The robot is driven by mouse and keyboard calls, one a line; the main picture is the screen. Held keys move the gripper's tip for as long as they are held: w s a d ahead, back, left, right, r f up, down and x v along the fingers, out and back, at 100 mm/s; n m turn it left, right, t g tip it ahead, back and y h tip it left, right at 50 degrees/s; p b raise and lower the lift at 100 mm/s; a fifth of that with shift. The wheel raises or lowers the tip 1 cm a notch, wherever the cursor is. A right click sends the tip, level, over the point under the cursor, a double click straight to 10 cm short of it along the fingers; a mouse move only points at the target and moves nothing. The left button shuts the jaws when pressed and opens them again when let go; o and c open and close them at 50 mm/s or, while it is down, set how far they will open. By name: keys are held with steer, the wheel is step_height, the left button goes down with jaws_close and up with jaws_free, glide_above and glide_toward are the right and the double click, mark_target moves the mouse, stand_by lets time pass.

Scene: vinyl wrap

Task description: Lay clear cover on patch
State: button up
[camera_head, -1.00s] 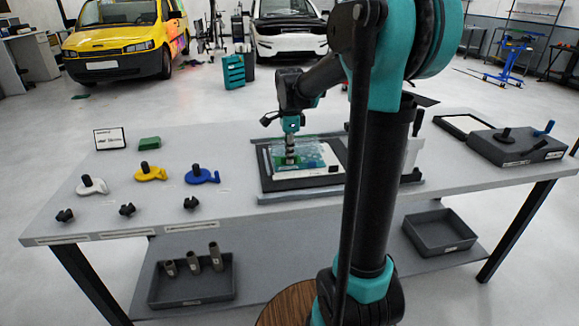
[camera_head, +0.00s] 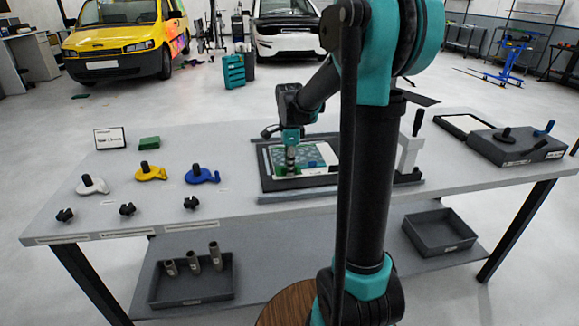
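A white panel with a green and teal printed patch (camera_head: 314,152) lies in a dark frame (camera_head: 305,184) at the middle of the table. The clear cover is hard to make out; it seems to lie flat over the patch, and I cannot tell its edges. My gripper (camera_head: 290,168) points straight down at the left part of the panel, with its tip at or just above the surface. A small green piece shows beside the tip. The fingers are too small to show whether they are open or shut on something. My arm hides the frame's right part.
White, yellow (camera_head: 150,173) and blue (camera_head: 202,176) knobbed tools stand left, with black knobs in front. A green block (camera_head: 149,143) and a small sign (camera_head: 110,138) stand behind. A grey box (camera_head: 515,147) is at the right. Bins lie on the lower shelf.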

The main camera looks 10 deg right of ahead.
step_height(320, 180, up, 12)
steer(key=shift+r, duration=0.15)
stand_by(0.7)
